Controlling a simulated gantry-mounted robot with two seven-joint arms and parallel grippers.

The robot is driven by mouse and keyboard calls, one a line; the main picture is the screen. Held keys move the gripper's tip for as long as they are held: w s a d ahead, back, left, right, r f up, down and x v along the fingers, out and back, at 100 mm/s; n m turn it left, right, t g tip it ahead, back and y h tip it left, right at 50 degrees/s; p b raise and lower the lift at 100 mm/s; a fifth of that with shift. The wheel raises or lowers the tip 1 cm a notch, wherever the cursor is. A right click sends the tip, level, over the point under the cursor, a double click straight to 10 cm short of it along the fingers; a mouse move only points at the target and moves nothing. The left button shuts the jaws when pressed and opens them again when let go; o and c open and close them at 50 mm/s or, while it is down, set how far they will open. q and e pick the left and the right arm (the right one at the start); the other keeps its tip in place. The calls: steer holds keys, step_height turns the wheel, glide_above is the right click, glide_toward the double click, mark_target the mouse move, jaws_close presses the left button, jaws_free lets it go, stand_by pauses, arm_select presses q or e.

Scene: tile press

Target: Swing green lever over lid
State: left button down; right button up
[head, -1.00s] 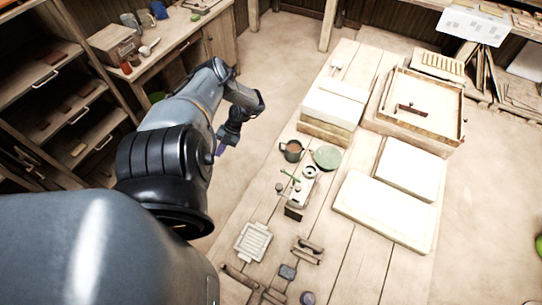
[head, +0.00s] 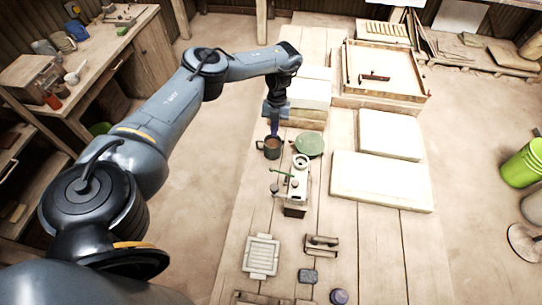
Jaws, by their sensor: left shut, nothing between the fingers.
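The small tile press (head: 297,189) stands on the wooden table as a pale, boxy device. Its green lever (head: 282,172) sticks out from its top toward the left. A round pale part with a dark centre (head: 301,162) sits at its far end; I cannot tell whether this is the lid. My left gripper (head: 273,131) points down, shut and empty. In the picture it is just above the brown mug, beyond the press and apart from the lever. My right gripper is not in view.
A brown mug (head: 271,147) and a green round plate (head: 309,144) stand just beyond the press. White slabs (head: 380,181) lie to the right. A grey grid tray (head: 262,256) and small tools lie nearer. A wooden frame box (head: 384,94) stands at the back right.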

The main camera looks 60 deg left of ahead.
arm_select(q)
steer(key=s+d+f+p, duration=0.2)
steer(key=d+f, duration=0.3)
steer(key=f, duration=0.4)
steer(key=shift+s+d+f+p, duration=0.3)
steer(key=shift+s+f, duration=0.05)
steer(key=shift+s, duration=0.35)
